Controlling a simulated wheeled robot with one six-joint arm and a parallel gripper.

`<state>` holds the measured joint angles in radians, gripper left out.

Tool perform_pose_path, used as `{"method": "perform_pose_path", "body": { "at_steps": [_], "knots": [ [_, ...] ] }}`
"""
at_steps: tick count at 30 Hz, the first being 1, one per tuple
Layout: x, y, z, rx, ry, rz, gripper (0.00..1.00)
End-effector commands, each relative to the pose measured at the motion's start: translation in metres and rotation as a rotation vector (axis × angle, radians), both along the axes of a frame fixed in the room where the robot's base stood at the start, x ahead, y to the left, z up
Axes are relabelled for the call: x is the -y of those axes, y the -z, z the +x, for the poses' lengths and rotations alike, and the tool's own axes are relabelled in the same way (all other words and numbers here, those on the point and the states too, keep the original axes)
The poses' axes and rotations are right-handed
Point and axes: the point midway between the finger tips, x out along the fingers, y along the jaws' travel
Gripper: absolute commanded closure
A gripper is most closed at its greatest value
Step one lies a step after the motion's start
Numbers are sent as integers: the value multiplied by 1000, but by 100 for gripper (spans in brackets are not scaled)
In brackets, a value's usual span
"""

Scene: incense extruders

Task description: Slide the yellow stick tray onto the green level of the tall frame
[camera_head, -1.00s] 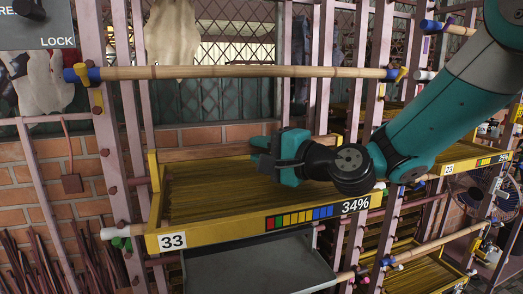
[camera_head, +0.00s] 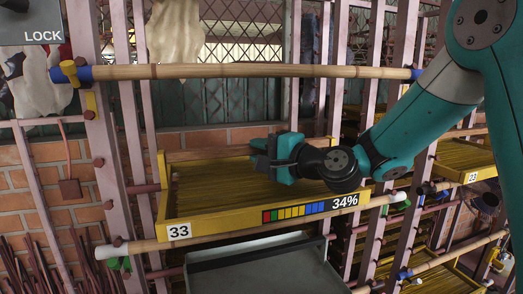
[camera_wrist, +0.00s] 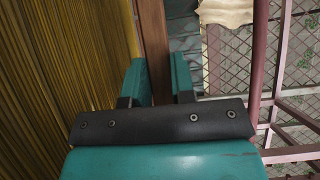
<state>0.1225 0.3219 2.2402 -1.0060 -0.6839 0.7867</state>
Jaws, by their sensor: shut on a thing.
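The yellow tray (camera_head: 222,225), full of thin sticks and marked 33 and 34%, lies roughly level inside the tall frame (camera_head: 112,150). Contact with the supports cannot be told. My gripper (camera_head: 268,158) is shut on the tray's far rim. In the wrist view my gripper's fingers (camera_wrist: 152,85) straddle the yellow rim and a brown wooden strip (camera_wrist: 154,45), with the sticks (camera_wrist: 65,70) to the left.
A higher bamboo pole (camera_head: 240,71) with blue ends crosses above my gripper. A grey metal tray (camera_head: 255,270) is below. More stick trays (camera_head: 463,160) stand in racks at right. A brick wall and lattice are behind.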

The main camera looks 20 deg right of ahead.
Motion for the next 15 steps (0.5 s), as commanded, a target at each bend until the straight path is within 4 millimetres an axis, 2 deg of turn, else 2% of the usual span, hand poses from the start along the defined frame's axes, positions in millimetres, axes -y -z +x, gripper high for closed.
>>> {"method": "perform_pose_path", "body": {
  "at_steps": [3, 14, 15],
  "knots": [
    [-3, 7, 0, 3, -4, 1, 100],
    [-1, 8, 0, 3, -2, 1, 100],
    [-1, 8, 0, 3, -2, 1, 72]
  ]
}}
